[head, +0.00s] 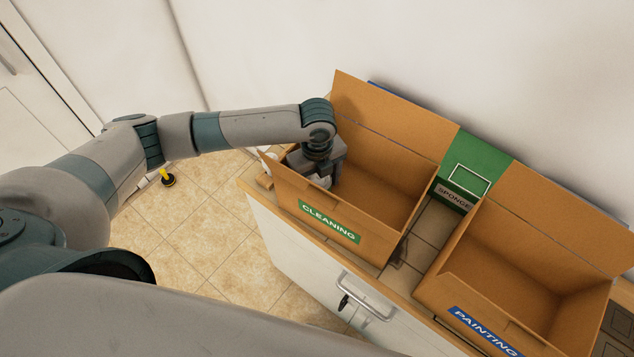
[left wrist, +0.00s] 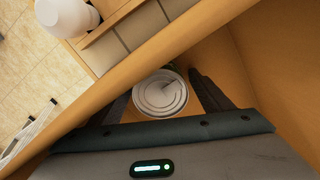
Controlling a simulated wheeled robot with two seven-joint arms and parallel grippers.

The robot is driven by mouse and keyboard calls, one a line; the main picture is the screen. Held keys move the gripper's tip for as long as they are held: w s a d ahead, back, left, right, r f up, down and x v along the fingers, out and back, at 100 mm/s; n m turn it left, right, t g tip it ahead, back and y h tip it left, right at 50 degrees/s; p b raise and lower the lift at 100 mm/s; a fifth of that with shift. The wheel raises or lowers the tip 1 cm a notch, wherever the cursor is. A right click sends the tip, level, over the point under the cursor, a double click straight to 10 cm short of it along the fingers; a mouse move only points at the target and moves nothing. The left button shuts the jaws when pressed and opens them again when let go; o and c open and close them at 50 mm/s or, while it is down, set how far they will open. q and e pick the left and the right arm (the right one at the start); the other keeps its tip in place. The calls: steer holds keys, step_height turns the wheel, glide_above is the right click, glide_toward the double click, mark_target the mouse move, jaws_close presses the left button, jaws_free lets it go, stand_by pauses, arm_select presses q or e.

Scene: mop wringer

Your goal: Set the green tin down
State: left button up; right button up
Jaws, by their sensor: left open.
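The tin (left wrist: 160,94) shows its round pale ringed lid from above in the left wrist view, with a sliver of green at its far edge. It is inside the cardboard box labelled CLEANING (head: 379,205), close to a box wall. Its base is hidden, so I cannot tell what it rests on. My left gripper (head: 318,178) reaches down into the left end of that box. In the left wrist view its open fingers (left wrist: 163,98) stand on either side of the tin, with a gap on the right. My right gripper is not in view.
A box labelled PAINTING (head: 545,262) stands to the right on the same counter. A green SPONGE box (head: 478,165) is between and behind them. A white rounded object (left wrist: 66,14) stands outside the CLEANING box. The rest of the CLEANING box looks empty.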

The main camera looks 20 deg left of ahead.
mark_target(317, 179)
arm_select(q)
steer(key=shift+r, duration=0.1)
step_height(317, 179, up, 11)
steer(key=b, duration=0.4)
steer(key=shift+r, duration=0.1)
steer(key=shift+r+b, duration=0.3)
steer(key=shift+r, duration=0.15)
